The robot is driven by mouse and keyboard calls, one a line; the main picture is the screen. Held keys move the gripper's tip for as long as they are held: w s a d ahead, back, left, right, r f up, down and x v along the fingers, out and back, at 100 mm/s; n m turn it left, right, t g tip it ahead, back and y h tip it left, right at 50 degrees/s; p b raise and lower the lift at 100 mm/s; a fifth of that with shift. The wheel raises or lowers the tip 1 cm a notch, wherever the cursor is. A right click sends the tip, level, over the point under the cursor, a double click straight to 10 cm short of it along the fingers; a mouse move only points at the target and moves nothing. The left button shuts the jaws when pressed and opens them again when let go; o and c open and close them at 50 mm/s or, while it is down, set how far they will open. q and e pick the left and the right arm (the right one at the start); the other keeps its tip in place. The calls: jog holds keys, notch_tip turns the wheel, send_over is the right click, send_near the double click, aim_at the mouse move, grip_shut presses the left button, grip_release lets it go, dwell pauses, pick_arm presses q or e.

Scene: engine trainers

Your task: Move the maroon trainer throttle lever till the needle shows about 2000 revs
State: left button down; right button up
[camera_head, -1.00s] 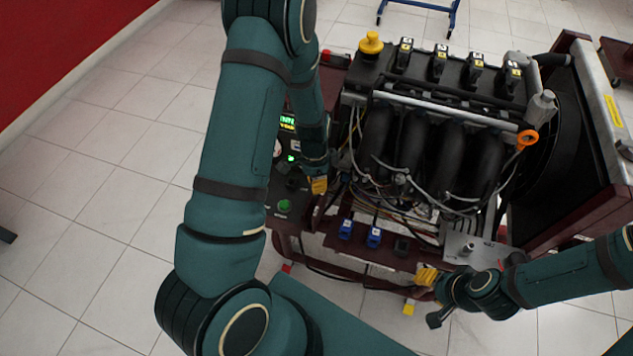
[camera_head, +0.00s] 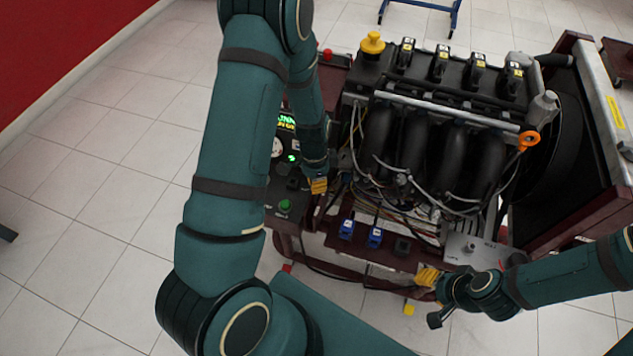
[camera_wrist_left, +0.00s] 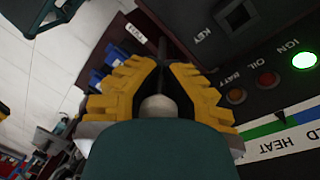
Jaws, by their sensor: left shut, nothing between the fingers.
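The maroon engine trainer (camera_head: 342,238) stands in front of me. Its control panel (camera_head: 292,182) is partly behind my left arm. My left gripper (camera_head: 318,185) is shut and empty at the panel's right edge. I cannot tell whether either belongs to the throttle lever. A pale dial (camera_head: 277,148) is half hidden by my arm, its needle unreadable. My right gripper (camera_head: 428,277) hangs near the trainer's front right corner, its jaws unclear.
The panel has a green text display (camera_head: 287,121), a green button (camera_head: 285,205), a lit IGN lamp (camera_wrist_left: 304,61) and a key switch (camera_wrist_left: 237,18). Blue connectors (camera_head: 375,237) and wiring lie right of my left gripper. Open tiled floor (camera_head: 110,220) lies left.

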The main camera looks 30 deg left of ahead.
pick_arm(q)
jog(key=shift+s+d, duration=0.25)
jog(key=shift+s, duration=0.05)
jog(key=c, duration=1.1)
grip_release()
jog(key=shift+o, duration=0.2)
jog(key=shift+a, duration=0.1)
jog(key=shift+w+r, duration=0.1)
jog(key=shift+r, duration=0.15)
jog(key=r, duration=0.7)
jog(key=w+a+r, duration=0.1)
jog(key=r, duration=0.3)
jog(key=shift+a+r, duration=0.1)
jog(key=shift+r, duration=0.1)
jog(key=shift+c, duration=0.4)
